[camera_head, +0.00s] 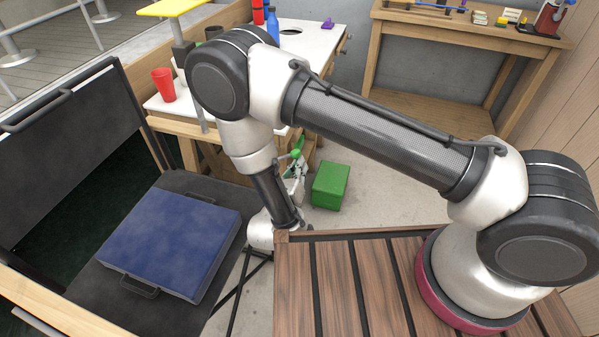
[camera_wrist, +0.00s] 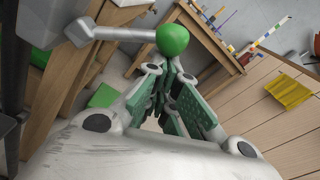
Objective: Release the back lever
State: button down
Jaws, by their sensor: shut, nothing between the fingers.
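A lever with a grey rod and a round green knob (camera_wrist: 172,39) shows at the top of the wrist view. A small green knob (camera_head: 296,154) also shows beside the white-topped bench in the head view, partly hidden by my arm. I cannot tell from these views whether it is the back lever. My gripper (camera_wrist: 172,72) is shut and empty, with its fingertips close to the knob. I cannot tell whether they touch it. In the head view my gripper (camera_head: 297,182) hangs low beside the bench, partly hidden.
A green box (camera_head: 330,186) stands on the floor right of my gripper. A blue case (camera_head: 170,240) lies on a dark platform at left. A red cup (camera_head: 163,85) stands on the white-topped bench (camera_head: 315,42). A wooden workbench (camera_head: 470,33) is behind; floor between is clear.

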aim_at(295, 155)
jog(key=r+n, duration=0.1)
jog(key=a+r+n, duration=0.1)
jog(key=r+n, duration=0.1)
jog(key=shift+w, duration=0.15)
jog(key=shift+a+r, duration=0.1)
jog(key=shift+r, duration=0.2)
dwell(0.6)
jog(key=shift+w+r, duration=0.1)
jog(key=shift+r, duration=0.2)
notch_tip(295, 155, up, 9)
dwell(0.4)
